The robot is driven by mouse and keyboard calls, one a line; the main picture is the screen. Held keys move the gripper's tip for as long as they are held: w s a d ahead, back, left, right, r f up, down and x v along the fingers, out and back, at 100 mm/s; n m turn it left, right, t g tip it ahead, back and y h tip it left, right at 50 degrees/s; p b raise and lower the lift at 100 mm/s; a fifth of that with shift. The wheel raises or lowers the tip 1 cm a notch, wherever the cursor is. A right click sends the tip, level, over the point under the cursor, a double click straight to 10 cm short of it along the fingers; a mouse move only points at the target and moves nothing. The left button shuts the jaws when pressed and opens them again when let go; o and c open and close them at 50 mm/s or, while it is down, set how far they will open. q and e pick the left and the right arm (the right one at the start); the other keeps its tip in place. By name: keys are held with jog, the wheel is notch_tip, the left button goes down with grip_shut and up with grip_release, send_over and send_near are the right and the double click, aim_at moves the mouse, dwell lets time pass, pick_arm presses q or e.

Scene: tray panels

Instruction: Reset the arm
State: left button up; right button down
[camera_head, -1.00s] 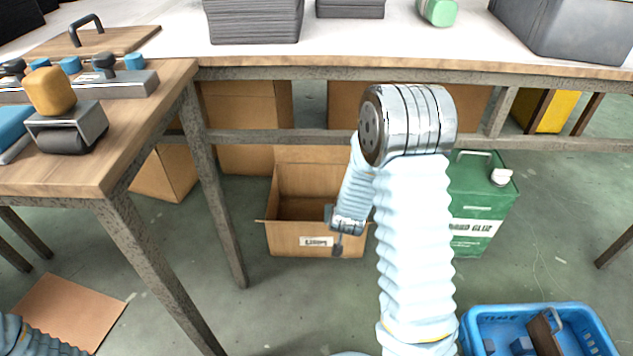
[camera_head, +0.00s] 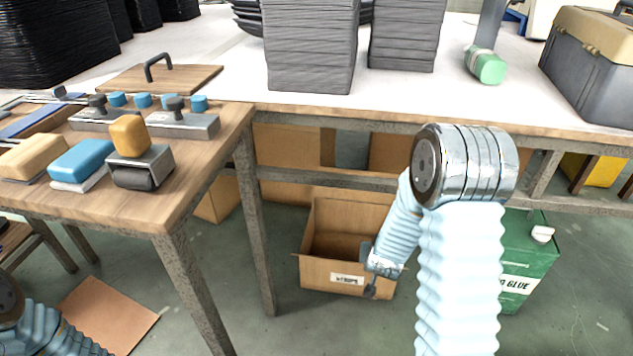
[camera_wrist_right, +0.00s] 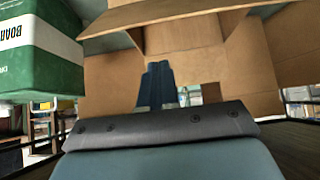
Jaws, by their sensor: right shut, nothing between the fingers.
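My right arm reaches up from the bottom right of the head view and bends down at a metal elbow joint. My right gripper (camera_head: 370,286) hangs in front of the right side of an open cardboard box (camera_head: 322,274) on the floor. In the right wrist view the fingers of this gripper (camera_wrist_right: 157,86) are shut together and empty, with cardboard (camera_wrist_right: 110,90) beyond them. Of my left arm only a sleeved part shows at the lower left of the head view. Its gripper is out of frame.
A green glue can (camera_head: 530,262) stands behind my right arm. A wooden table (camera_head: 205,185) with brushes and blocks is at left. Floor shows between the table legs.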

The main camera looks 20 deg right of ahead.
jog(key=s+a+f+n+g+y+p, duration=0.1)
jog(key=s+a+f+g+y+p, duration=0.1)
jog(key=s+a, duration=0.3)
jog(key=s+a+f+n+g+y+p, duration=0.1)
jog(key=s+a+f+y, duration=0.3)
jog(key=a, duration=0.8)
jog(key=s+a+f+n+g+y+p, duration=0.2)
jog(key=s+a+f+g, duration=0.1)
jog(key=s+a, duration=0.4)
jog(key=shift+s+a+f+n+g+y+p, duration=0.35)
jog(key=shift+a+f, duration=0.35)
jog(key=shift+a, duration=0.3)
